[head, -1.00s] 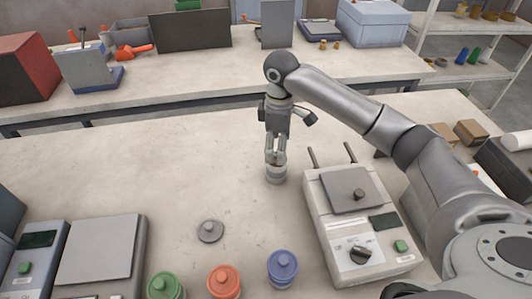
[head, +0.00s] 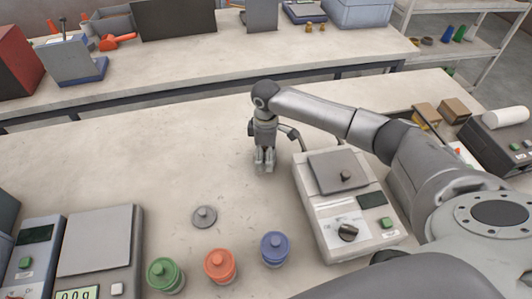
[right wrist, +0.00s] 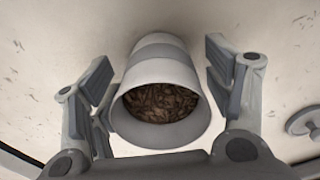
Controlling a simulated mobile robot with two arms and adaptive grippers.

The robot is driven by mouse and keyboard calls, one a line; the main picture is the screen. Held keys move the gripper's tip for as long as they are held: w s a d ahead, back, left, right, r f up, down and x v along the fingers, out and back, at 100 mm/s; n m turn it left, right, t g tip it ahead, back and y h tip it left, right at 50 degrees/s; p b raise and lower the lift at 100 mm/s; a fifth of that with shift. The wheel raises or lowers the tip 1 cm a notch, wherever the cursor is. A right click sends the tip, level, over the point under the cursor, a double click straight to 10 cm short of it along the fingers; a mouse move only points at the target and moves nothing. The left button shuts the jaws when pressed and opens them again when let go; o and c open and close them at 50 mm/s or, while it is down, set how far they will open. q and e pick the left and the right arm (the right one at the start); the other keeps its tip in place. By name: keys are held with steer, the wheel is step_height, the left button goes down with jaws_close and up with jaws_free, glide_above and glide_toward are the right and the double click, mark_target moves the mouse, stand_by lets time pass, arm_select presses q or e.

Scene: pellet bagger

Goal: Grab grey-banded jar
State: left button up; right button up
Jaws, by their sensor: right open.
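The grey-banded jar (right wrist: 158,72) stands open, without a lid, in the right wrist view, with brown pellets inside. A grey band shows around its pale wall. My right gripper (right wrist: 165,85) is open and points down, with one finger on each side of the jar and gaps between fingers and wall. In the head view my right gripper (head: 264,163) hides most or all of the jar, just left of the white sealing device. A loose grey lid (head: 204,217) lies on the table nearer to me. My left gripper is not in view.
The white device (head: 347,205) stands close to the right of my right gripper. Green (head: 165,274), orange (head: 220,265) and blue (head: 274,248) lidded jars stand in front. A scale (head: 98,245) stands at the left. The table behind the gripper is clear.

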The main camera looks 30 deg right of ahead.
steer(key=shift+c, duration=0.3)
steer(key=c, duration=1.2)
steer(key=shift+c, duration=0.7)
steer(key=shift+r, duration=0.15)
